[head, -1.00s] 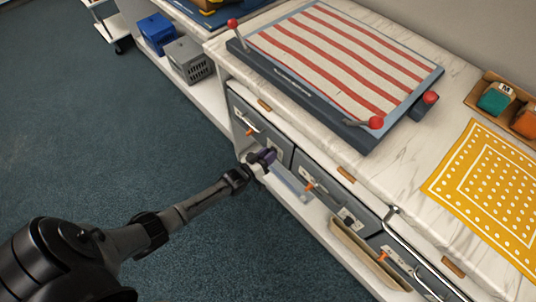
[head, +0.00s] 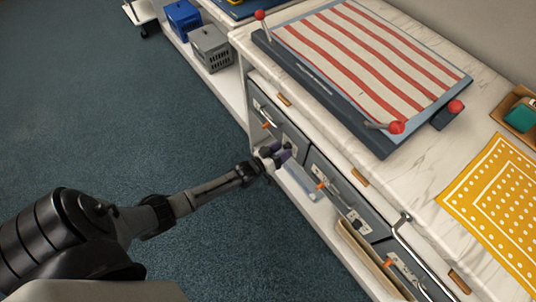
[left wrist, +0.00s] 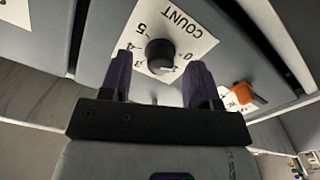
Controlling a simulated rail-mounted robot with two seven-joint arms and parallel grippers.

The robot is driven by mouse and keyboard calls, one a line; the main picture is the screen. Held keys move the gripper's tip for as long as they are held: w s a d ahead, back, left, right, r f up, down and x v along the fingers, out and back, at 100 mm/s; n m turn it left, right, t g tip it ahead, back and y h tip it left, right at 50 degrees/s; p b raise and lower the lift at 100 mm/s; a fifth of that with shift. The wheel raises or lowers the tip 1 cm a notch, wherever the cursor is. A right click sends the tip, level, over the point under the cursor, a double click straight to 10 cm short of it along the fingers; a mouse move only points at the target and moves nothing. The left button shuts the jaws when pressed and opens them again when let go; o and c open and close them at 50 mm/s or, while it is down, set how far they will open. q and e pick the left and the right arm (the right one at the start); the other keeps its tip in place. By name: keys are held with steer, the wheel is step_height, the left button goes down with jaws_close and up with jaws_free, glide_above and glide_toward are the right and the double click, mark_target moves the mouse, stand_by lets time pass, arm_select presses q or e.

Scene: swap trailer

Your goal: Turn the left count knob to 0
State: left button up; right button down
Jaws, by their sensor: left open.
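The black round count knob (left wrist: 160,55) sits on a white plate marked COUNT (left wrist: 176,29) with digits around it, on a grey drawer front. The digits 5 and 4 show at upper left and 0 at right of the knob; a small pale mark shows on the knob's lower edge, but its exact reading is unclear. My left gripper (left wrist: 161,66) is open, its two purple fingers on either side of the knob. Contact cannot be told. In the head view the left gripper (head: 279,153) is at the drawer front and hides the knob. My right gripper is not in view.
Grey drawer fronts with orange knobs (head: 320,185) run below the marble counter (head: 425,180). A metal bar handle (head: 402,222) sticks out at right. A striped board (head: 365,55) with red-knobbed levers lies on top. Blue and grey crates (head: 212,48) stand on the low shelf. The floor at left is clear.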

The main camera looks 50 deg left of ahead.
arm_select(q)
steer(key=s+a, duration=0.1)
steer(key=s, duration=1.2)
steer(key=shift+a+p, duration=0.2)
steer(key=shift+p, duration=0.15)
